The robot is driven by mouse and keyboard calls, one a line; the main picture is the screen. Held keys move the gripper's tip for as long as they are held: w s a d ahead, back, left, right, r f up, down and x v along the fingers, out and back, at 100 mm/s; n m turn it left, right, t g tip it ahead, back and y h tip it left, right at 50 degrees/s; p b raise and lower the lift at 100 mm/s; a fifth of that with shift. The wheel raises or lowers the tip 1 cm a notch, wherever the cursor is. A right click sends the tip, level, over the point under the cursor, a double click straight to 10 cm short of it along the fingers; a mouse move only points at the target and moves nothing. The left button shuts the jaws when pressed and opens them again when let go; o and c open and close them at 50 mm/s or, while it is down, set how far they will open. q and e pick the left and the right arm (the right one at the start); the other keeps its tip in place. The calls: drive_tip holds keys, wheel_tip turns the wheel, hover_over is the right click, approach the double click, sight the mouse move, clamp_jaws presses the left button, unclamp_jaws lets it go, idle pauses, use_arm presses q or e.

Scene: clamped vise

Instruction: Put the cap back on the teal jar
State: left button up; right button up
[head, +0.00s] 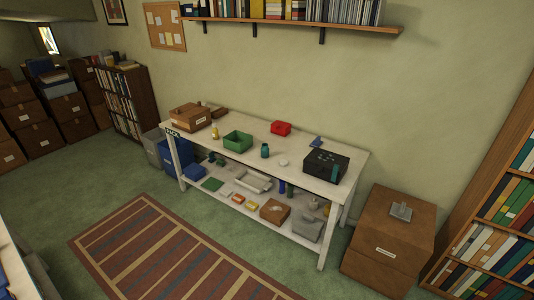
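A small teal jar (265,151) stands upright on the white table (225,157), near its front edge and right of the green bin. It is too small to tell whether its top is bare. A small pale round thing (283,162) lies on the table just right of the jar, apart from it. It may be the cap, but I cannot tell. Neither of my grippers is in view.
A green bin (237,141), a red bin (281,128), a yellowish bottle (214,131) and a cardboard box (190,117) share the tabletop. A black case (325,166) with a teal item (335,172) at its front stands right. A striped rug (175,250) lies before the table.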

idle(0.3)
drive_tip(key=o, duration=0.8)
